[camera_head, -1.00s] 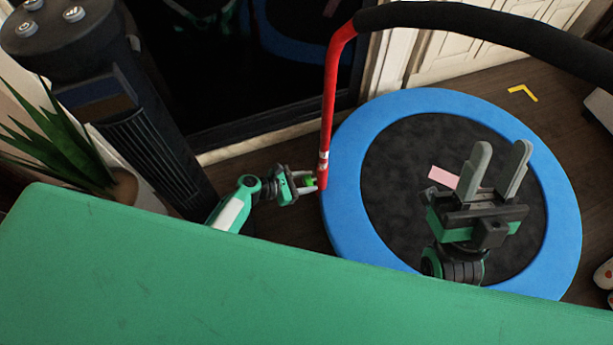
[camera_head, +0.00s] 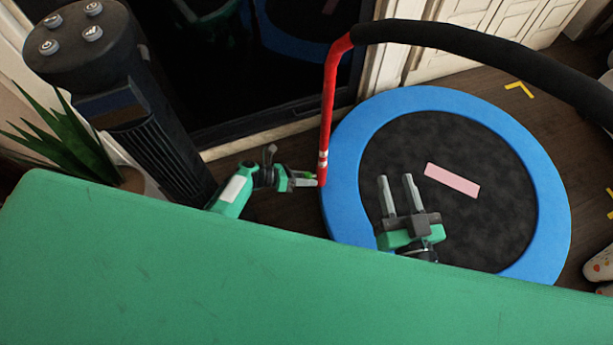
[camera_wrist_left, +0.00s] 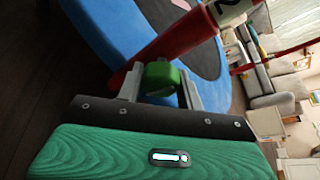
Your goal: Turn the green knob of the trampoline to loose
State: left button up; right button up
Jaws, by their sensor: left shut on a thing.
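The trampoline (camera_head: 345,205) has a blue rim, a black mat and a red post (camera_head: 328,115) that carries a black padded bar. The green knob (camera_wrist_left: 160,78) sits on the red post near its lower end, between my left gripper's fingers in the left wrist view. My left gripper (camera_head: 308,180) is shut on the knob; the head view shows only a bit of green at its fingertips. In the left wrist view my left gripper (camera_wrist_left: 160,92) has one finger on each side of the knob. My right gripper (camera_head: 396,180) is open and empty above the trampoline mat.
A dark tower-shaped appliance (camera_head: 150,130) and a potted plant (camera_head: 62,150) stand at the left. A pink rectangle (camera_head: 452,180) lies on the black mat. A dark glass panel stands behind the post. Yellow marks (camera_head: 520,88) are on the wooden floor.

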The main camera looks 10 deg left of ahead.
pick_arm(q)
jog(key=shift+n, duration=0.4)
jog(key=shift+n+g+h, duration=0.3)
pick_arm(e)
jog(key=shift+w+f, duration=0.25)
jog(key=shift+w, duration=0.1)
pick_arm(q)
jog(key=o, duration=1)
jog(key=shift+r, duration=0.1)
pick_arm(e)
jog(key=shift+g, duration=0.3)
